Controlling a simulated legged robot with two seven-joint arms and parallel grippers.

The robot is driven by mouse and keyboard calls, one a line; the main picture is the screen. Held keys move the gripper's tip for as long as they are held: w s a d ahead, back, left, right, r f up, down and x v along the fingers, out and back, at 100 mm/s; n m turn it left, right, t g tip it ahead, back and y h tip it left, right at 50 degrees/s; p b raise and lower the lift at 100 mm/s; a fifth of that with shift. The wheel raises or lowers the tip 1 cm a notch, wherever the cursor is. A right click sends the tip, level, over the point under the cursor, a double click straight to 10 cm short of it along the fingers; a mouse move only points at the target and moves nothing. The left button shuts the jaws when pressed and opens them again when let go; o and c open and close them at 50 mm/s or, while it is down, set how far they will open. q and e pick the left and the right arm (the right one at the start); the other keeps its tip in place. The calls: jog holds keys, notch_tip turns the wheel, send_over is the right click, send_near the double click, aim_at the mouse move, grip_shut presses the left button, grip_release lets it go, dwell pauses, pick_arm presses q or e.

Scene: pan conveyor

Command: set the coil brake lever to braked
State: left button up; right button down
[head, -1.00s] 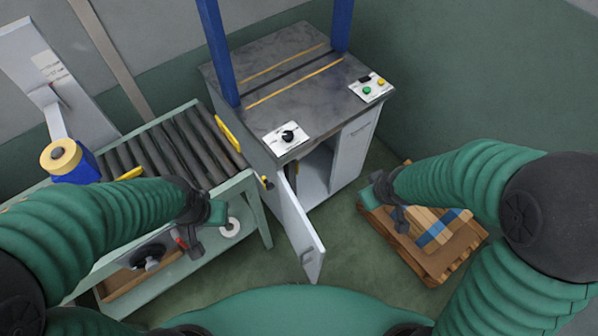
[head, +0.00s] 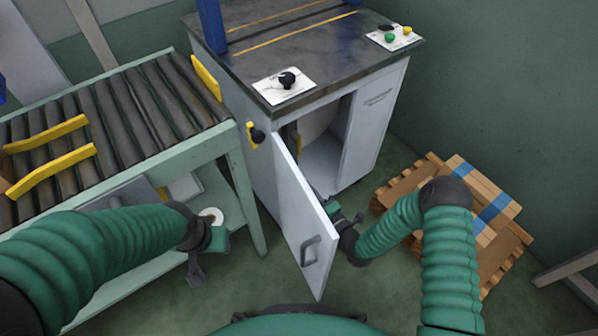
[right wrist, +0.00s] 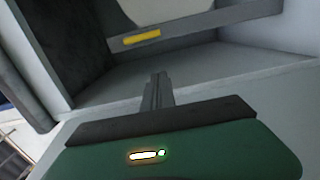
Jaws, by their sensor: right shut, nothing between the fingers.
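The strapping machine's cabinet (head: 380,110) stands with its door (head: 300,215) swung open. Inside, part of a pale round coil (head: 318,118) shows; it also shows at the top of the right wrist view (right wrist: 165,8). A yellow bar (right wrist: 141,37) sits on a grey strip below the coil; I cannot tell if it is the brake lever. The lever's setting cannot be read. My right gripper (head: 340,214) is at the cabinet opening, behind the door's edge; its fingers (right wrist: 157,80) are shut and empty, pointing inward. My left gripper (head: 196,275) hangs beside the conveyor, its jaws unclear.
The roller conveyor (head: 140,110) with yellow guides stands at left. A black knob (head: 256,135) on yellow sticks out beside the door hinge. A panel with a black dial (head: 287,80) is on the machine top.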

dwell(0.3)
jog(key=w+a+b, duration=0.2)
jog(key=w+b, duration=0.5)
jog(key=w, duration=0.4)
jog(key=shift+a, duration=0.4)
